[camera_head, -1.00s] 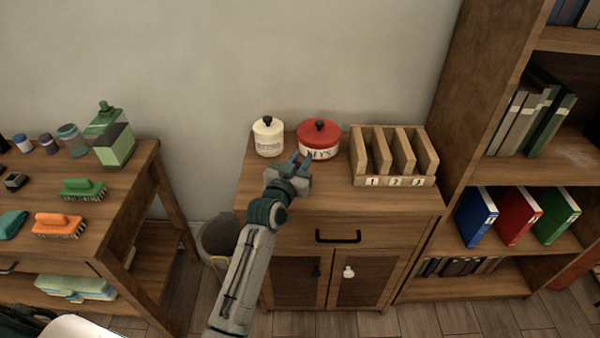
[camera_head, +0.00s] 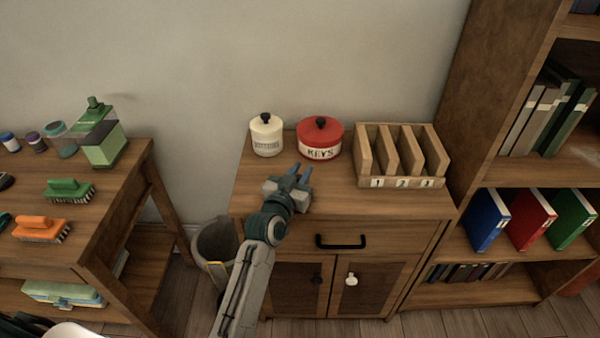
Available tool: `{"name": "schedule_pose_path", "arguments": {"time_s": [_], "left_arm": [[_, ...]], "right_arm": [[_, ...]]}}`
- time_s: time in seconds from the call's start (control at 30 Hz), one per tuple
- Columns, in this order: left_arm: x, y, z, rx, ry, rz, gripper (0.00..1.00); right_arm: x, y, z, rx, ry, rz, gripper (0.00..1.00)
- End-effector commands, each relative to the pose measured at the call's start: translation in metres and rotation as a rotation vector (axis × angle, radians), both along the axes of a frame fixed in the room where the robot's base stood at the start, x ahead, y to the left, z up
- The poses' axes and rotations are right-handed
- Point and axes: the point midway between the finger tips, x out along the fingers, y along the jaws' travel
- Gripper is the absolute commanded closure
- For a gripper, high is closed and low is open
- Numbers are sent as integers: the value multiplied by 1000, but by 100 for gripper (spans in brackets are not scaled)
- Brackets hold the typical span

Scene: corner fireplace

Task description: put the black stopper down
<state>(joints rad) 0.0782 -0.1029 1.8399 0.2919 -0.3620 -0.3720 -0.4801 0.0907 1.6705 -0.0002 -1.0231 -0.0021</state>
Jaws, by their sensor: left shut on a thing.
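My left gripper (camera_head: 299,173) is over the wooden cabinet top (camera_head: 330,203), in front of the white tin and the red KEYS tin. I cannot tell how high the fingers are above the cabinet top. My right gripper is not in view.
The white tin (camera_head: 266,140) and red KEYS tin (camera_head: 320,143) stand behind the gripper. A numbered wooden sorter (camera_head: 400,182) stands to the right. A bin (camera_head: 214,245) is between the cabinet and the brush table (camera_head: 108,215). The front of the cabinet top is clear.

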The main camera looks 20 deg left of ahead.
Motion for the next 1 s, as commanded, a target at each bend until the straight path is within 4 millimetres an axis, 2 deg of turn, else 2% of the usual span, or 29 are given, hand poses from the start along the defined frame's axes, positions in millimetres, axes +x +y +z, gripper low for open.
{"name": "schedule_pose_path", "arguments": {"time_s": [0.47,0.5,0.6,1.0], "left_arm": [[-1,0,-3,0,0,0,100],[-1,0,-3,0,0,0,74],[-1,0,-3,1,1,0,57],[-2,0,1,1,1,0,57]], "right_arm": [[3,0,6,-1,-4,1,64],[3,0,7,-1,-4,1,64],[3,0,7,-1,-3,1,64],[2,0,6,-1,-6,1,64]]}}
